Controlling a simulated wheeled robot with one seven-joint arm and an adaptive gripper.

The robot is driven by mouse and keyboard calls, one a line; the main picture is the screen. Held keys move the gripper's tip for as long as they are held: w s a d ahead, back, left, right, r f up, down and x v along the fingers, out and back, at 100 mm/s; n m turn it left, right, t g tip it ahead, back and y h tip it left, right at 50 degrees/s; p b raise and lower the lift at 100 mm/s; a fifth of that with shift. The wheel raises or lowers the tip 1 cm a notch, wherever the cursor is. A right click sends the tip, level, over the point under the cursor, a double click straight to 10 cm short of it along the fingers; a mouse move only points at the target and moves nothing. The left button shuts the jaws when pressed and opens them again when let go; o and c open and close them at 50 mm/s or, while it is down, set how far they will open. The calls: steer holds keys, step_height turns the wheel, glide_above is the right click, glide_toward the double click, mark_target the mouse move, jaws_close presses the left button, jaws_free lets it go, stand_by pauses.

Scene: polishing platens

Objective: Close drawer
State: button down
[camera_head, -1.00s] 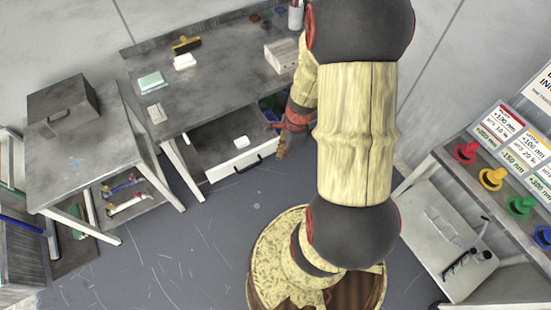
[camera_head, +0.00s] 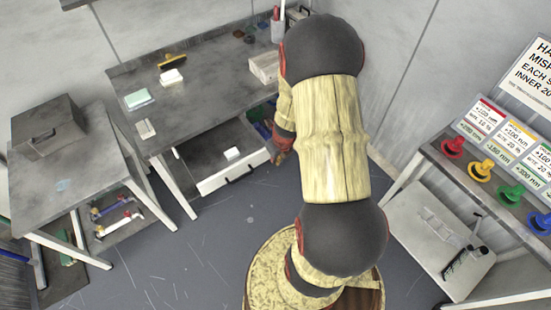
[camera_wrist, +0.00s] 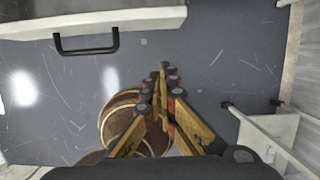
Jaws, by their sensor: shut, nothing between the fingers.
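The drawer under the grey bench is pulled out, its white front (camera_head: 215,182) facing the floor area and a small white block (camera_head: 232,153) inside. In the wrist view, the drawer's pale front (camera_wrist: 150,19) runs along the top left, with a black bar handle (camera_wrist: 87,49) on it. My gripper (camera_wrist: 163,68) is shut and empty, to the right of the handle and apart from it in the picture. In the head view, my gripper (camera_head: 279,157) shows just right of the drawer front, partly hidden by my arm.
The bench top (camera_head: 205,105) bears a green-white box (camera_head: 138,99), a yellow-handled brush (camera_head: 172,61) and a pale block (camera_head: 264,68). A side table (camera_head: 75,170) with a dark box stands left. A right-hand bench (camera_head: 440,160) carries coloured knobs. Bare floor (camera_head: 215,250) lies before the drawer.

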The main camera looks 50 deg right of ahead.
mark_target(268, 156)
steer(key=shift+w+d+f+b, duration=0.2)
steer(key=shift+w+f+b, duration=0.25)
steer(key=shift+w+f, duration=0.4)
steer(key=shift+w+d+f+b, duration=0.2)
steer(key=shift+w+f+b, duration=0.2)
steer(key=shift+w+f, duration=0.45)
steer(key=shift+w+d+f+b, duration=0.2)
steer(key=shift+w+f+b, duration=0.25)
steer(key=shift+w+f, duration=0.35)
steer(key=shift+w+r, duration=0.1)
